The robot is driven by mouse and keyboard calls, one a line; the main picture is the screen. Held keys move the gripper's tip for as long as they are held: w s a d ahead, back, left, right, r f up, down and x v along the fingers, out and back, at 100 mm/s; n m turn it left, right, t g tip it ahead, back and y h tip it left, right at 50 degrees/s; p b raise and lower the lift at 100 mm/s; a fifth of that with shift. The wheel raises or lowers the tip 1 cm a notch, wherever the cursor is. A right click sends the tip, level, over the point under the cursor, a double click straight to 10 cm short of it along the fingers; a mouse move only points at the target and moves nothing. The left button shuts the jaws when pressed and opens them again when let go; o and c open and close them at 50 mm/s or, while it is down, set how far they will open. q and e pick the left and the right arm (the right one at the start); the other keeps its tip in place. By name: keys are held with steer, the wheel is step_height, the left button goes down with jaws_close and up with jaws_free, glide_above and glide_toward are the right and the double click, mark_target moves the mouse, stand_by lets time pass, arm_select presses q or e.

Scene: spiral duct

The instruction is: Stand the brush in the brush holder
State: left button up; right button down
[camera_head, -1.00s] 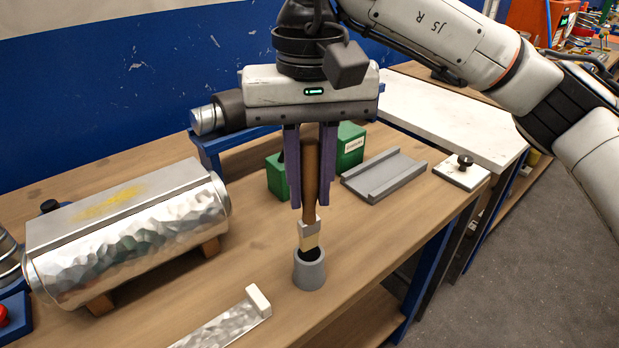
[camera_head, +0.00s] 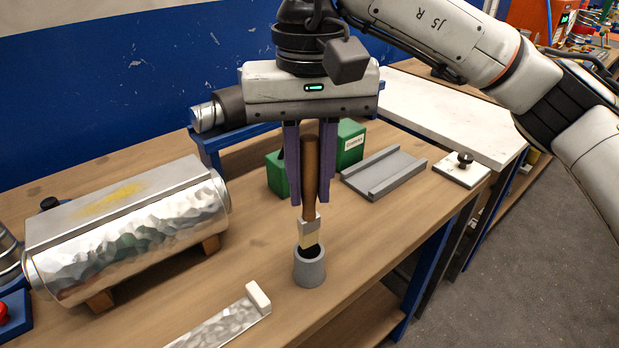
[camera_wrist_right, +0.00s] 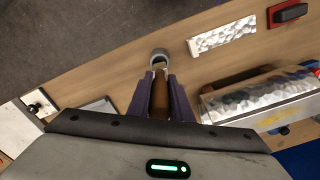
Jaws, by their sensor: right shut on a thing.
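The brush holder (camera_head: 310,268) is a small grey cup on the bench. The bristle tip is at the cup's mouth in the head view; how deep it reaches is hard to tell. In the right wrist view the brush (camera_wrist_right: 160,95) runs between the fingers toward the grey cup (camera_wrist_right: 159,55). My left gripper is out of view.
A shiny hammered metal duct (camera_head: 130,235) lies on wooden supports at the left. A metal strip (camera_head: 225,322) lies in front of the holder. A green box (camera_head: 349,145) and a grey channel piece (camera_head: 384,174) are behind. The bench edge is to the right.

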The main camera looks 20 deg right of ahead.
mark_target(309, 218)
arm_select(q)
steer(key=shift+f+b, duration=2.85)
arm_select(e)
steer(key=shift+f, duration=3.6)
steer(key=c, duration=1.5)
jaws_free()
steer(key=shift+r, duration=0.75)
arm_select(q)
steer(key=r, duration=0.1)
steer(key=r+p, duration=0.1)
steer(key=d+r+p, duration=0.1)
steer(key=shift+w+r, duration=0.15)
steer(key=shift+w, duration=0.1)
arm_select(e)
step_height(309, 218, up, 9)
steer(key=shift+f, duration=0.1)
